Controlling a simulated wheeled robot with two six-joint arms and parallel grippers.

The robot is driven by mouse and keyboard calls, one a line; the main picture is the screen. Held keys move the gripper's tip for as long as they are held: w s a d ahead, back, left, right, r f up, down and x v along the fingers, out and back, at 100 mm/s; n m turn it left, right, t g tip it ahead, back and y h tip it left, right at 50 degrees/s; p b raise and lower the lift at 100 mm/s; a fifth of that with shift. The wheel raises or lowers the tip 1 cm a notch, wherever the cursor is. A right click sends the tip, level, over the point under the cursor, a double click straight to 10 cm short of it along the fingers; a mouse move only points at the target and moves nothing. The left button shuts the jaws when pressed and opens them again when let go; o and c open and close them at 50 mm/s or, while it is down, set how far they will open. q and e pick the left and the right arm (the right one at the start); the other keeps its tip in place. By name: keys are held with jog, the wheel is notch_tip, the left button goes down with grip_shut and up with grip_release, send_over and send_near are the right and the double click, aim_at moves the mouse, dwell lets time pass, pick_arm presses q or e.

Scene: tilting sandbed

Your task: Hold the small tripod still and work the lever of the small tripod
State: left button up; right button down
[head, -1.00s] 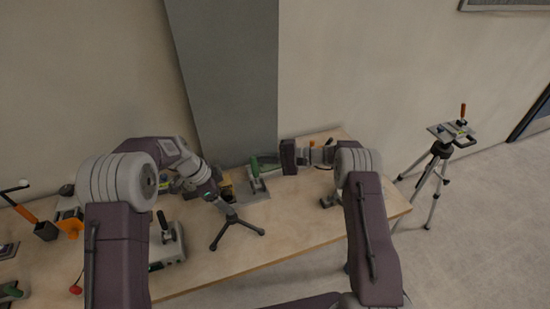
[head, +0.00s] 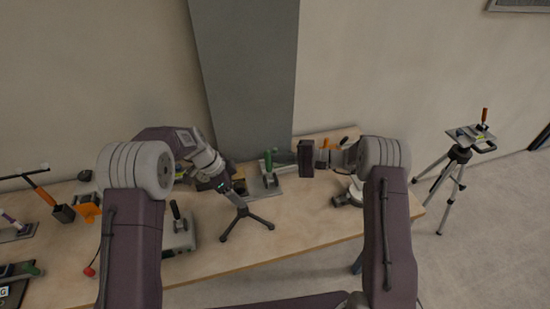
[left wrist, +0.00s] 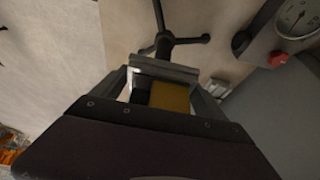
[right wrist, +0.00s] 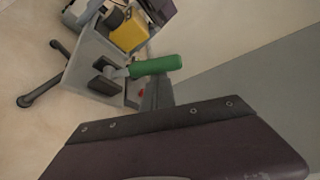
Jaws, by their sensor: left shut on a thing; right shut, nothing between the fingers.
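The small tripod (head: 240,205) stands on the table with dark spread legs, partly hidden by my left arm. My left gripper (head: 228,187) is shut on a yellow block (left wrist: 170,97) beside the plate; the block also shows in the right wrist view (right wrist: 128,30). My right gripper (head: 285,158) is shut and empty, right of the lever. Its fingertips (right wrist: 155,90) are close to the green handle; I cannot tell whether they touch.
A grey box with an upright lever (head: 180,230) stands left of the tripod. Orange and other small fixtures (head: 85,208) fill the table's left end. A gauge (left wrist: 297,15) shows in the left wrist view. A tall tripod (head: 460,155) stands on the floor at right.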

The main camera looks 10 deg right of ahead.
jog(key=shift+s+r+n, duration=0.15)
jog(key=shift+s+n, duration=0.05)
jog(key=shift+n, duration=0.1)
jog(key=shift+s+d+r+n+t+y, duration=0.1)
jog(key=shift+s+r+n+t+y, duration=0.1)
jog(key=shift+s+n+t+y, duration=0.6)
jog(key=s+n, duration=0.1)
jog(key=n+y, duration=0.1)
jog(key=n, duration=0.1)
jog(key=shift+s+d+r, duration=0.15)
jog(key=shift+s, duration=0.25)
jog(key=shift+s+d+n+y, duration=0.1)
jog(key=shift+s+n+y, duration=0.3)
jog(key=shift+s, duration=0.75)
